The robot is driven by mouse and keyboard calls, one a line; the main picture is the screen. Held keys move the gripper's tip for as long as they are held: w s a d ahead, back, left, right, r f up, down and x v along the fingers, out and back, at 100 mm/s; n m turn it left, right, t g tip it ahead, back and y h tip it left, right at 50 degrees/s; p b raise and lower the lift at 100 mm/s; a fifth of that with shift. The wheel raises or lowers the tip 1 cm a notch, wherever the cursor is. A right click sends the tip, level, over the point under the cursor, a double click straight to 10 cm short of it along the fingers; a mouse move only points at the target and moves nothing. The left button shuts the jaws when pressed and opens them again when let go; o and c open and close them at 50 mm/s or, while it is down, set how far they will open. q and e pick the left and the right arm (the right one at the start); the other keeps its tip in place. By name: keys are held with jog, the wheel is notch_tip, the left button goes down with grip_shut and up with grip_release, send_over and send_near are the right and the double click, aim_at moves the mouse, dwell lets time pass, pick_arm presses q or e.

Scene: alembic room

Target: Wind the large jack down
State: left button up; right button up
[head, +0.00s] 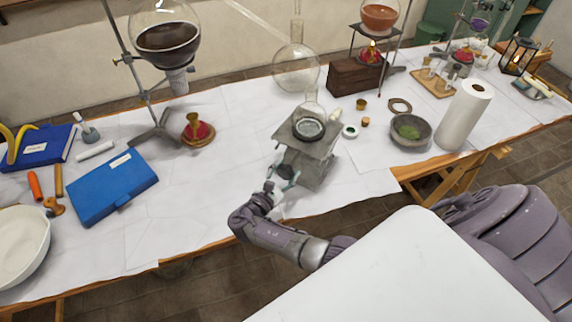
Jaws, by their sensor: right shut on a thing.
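The large jack (320,175) is a grey metal stand on the white-covered table, with a square top plate (328,146). A dark ring (297,132) on the plate holds a small clear glass flask (313,112). The jack's dark knob (284,172) is on its front left side. My right gripper (282,177) reaches it from the front and is shut on the knob; its fingers partly hide it. My left gripper is not in view.
A large clear flask (296,70) stands behind the jack. A stone bowl (411,131), small cups and a paper roll (465,115) are to its right. A blue case (112,187) and a burner (197,130) are left.

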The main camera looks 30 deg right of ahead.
jog(key=shift+n+p, duration=0.4)
jog(key=shift+n, duration=0.7)
jog(key=o, duration=1.2)
jog(key=shift+a, duration=0.1)
jog(key=v, duration=1.2)
